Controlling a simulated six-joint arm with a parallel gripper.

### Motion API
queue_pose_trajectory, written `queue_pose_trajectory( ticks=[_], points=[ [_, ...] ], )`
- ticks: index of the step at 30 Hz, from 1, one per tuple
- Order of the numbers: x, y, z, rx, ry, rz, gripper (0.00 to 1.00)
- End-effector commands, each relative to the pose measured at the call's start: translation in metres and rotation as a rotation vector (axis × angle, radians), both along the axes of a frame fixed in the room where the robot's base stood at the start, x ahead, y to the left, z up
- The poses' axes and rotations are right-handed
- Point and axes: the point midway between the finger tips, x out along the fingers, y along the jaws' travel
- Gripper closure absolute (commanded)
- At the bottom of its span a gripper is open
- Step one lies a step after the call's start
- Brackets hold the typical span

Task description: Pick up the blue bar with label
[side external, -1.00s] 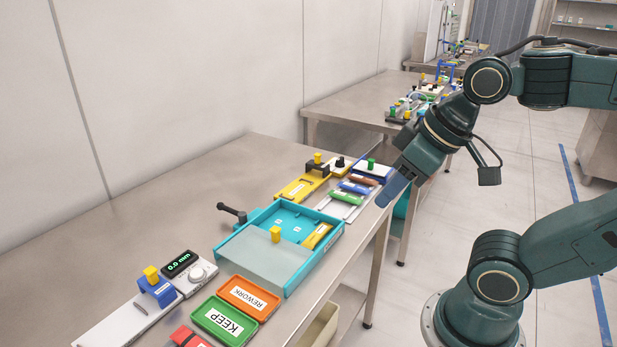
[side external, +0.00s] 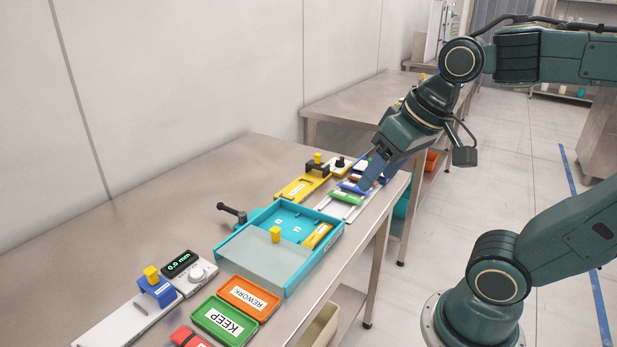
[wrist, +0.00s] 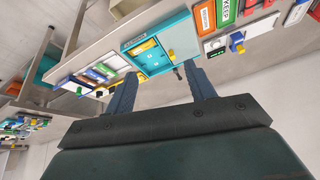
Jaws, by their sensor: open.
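The blue bar (side external: 352,187) lies on the white rack near the table's right edge, just behind a green bar (side external: 347,198) in the side view. Its label is too small to read. It also shows at the left in the wrist view (wrist: 95,75). My gripper (side external: 369,180) is above the right end of the rack, angled down, with its fingers hiding part of the bars. In the wrist view, the two fingers of my gripper (wrist: 162,70) are spread apart with nothing between them. I cannot tell how high the fingertips are above the bar.
A teal tray (side external: 240,262) with a yellow bar stands in front of the rack. A yellow fixture (side external: 296,189) is left of the rack. Orange and green label trays (side external: 249,297) are nearer the camera. The table's back left is clear.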

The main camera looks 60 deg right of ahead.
Motion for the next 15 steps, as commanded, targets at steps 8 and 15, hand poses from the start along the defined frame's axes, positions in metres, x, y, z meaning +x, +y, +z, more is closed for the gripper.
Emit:
queue_pose_trajectory(
  ticks=[8,15],
  points=[
    [0.05,-0.031,0.017,0.145,0.058,-0.421,0.45],
    [0.094,-0.069,0.021,0.265,0.094,-0.809,0.45]
  ],
)
